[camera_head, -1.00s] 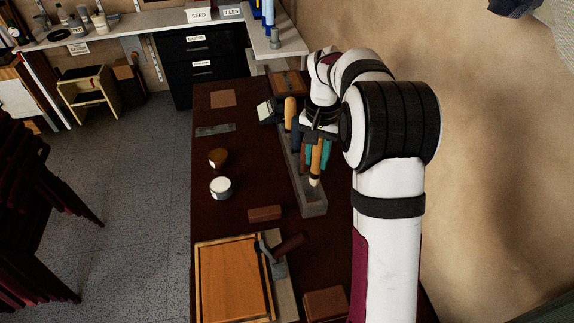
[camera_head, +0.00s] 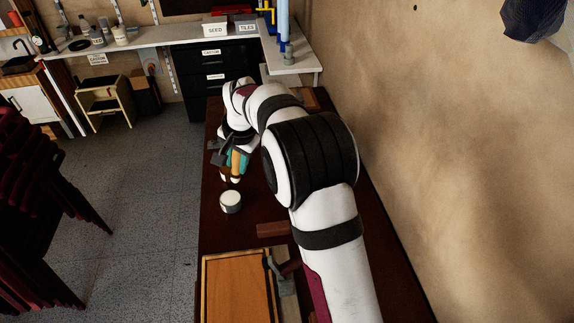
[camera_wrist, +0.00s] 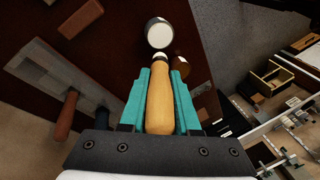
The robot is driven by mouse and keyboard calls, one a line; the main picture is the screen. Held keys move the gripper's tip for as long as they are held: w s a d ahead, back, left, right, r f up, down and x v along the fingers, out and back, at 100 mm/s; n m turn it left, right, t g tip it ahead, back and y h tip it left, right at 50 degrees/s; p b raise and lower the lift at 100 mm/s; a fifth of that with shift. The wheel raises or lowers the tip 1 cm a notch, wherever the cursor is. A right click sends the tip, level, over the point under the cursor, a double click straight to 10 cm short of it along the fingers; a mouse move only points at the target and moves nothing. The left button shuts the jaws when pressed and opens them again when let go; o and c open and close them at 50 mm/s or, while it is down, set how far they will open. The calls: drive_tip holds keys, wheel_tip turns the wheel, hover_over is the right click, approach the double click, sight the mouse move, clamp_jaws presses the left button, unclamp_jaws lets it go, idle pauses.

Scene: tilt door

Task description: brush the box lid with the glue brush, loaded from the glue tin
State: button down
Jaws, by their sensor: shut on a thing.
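My gripper (camera_head: 237,164) is shut on a glue brush with an orange-tan wooden handle (camera_wrist: 160,100), between its teal fingers. The brush points down, and its lower end is hard to make out. A pale tin with a white top (camera_head: 231,203), seemingly the glue tin, stands on the dark bench just nearer than the brush. The tin also shows beyond the brush in the wrist view (camera_wrist: 160,33). The box lid (camera_head: 236,290) seems to be the framed wooden panel lying flat at the near end, partly cut off by the picture edge.
A brown jar (camera_wrist: 181,67) stands close beside the brush. A wooden block (camera_head: 273,229) and a tool with a dark handle lie near the panel. A grey tray (camera_wrist: 48,78) with another wooden-handled tool shows in the wrist view; my arm hides it in the head view.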

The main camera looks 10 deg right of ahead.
wheel_tip(320, 180, down, 6)
drive_tip(key=a, duration=0.2)
drive_tip(key=shift+w+a, duration=0.2)
drive_tip(key=shift+f, duration=0.55)
idle(1.6)
drive_tip(key=shift+r, duration=0.1)
wheel_tip(320, 180, up, 7)
idle(0.5)
drive_tip(key=shift+d, duration=0.1)
idle(0.4)
